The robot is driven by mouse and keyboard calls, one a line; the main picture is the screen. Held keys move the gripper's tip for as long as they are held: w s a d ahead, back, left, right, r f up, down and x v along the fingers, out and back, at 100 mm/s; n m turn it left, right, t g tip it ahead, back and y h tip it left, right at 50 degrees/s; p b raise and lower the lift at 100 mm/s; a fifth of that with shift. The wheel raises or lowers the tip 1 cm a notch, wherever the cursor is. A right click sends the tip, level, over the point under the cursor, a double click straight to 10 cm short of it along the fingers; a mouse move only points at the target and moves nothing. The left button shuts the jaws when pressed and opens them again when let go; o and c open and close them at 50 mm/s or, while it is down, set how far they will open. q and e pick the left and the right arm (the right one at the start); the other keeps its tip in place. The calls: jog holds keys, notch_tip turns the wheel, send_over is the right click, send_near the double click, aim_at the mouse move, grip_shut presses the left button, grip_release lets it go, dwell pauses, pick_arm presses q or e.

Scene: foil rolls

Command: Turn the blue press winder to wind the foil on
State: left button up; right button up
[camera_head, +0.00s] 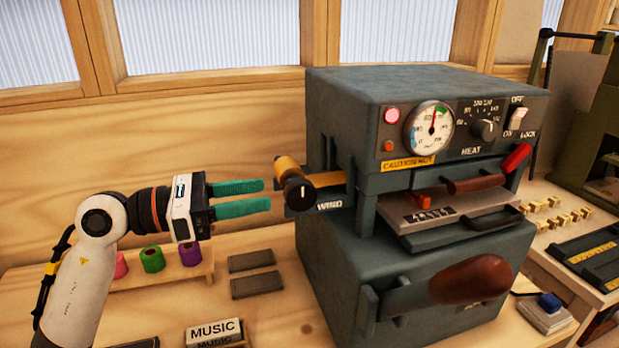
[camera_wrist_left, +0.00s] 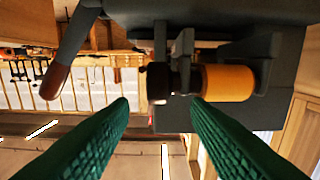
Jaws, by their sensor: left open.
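The blue-grey press (camera_head: 345,130) stands on the bench in the middle of the head view. On its left side is the winder, a dark round knob (camera_head: 298,194) with a white mark, above the WIND label (camera_head: 329,205). A gold foil roll (camera_head: 288,166) sits just behind the knob. My left gripper (camera_head: 265,195) is open and empty, its green fingers pointing at the knob from the left, with a small gap. In the left wrist view the knob (camera_wrist_left: 158,83) lies between and beyond the fingertips (camera_wrist_left: 160,102), with the gold roll (camera_wrist_left: 228,90) to its right. My right gripper is out of view.
Coloured foil rolls (camera_head: 152,259) stand on a wooden rack below my left gripper. Two grey blocks (camera_head: 254,273) and a MUSIC block (camera_head: 214,332) lie on the bench. The press's brown-handled lever (camera_head: 472,279) sticks out in front.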

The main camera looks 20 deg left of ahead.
aim_at(307, 182)
pick_arm(q)
jog(key=x, duration=0.2)
jog(key=p+x, duration=0.1)
jog(key=shift+d+r, duration=0.35)
jog(key=shift+d, duration=0.15)
jog(key=p+x, duration=0.1)
jog(key=x, duration=0.4)
jog(key=shift+w+f, duration=0.2)
jog(key=shift+w, duration=0.05)
jog(key=shift+w+d, duration=0.2)
jog(key=shift+d, duration=0.1)
jog(key=shift+f, duration=0.1)
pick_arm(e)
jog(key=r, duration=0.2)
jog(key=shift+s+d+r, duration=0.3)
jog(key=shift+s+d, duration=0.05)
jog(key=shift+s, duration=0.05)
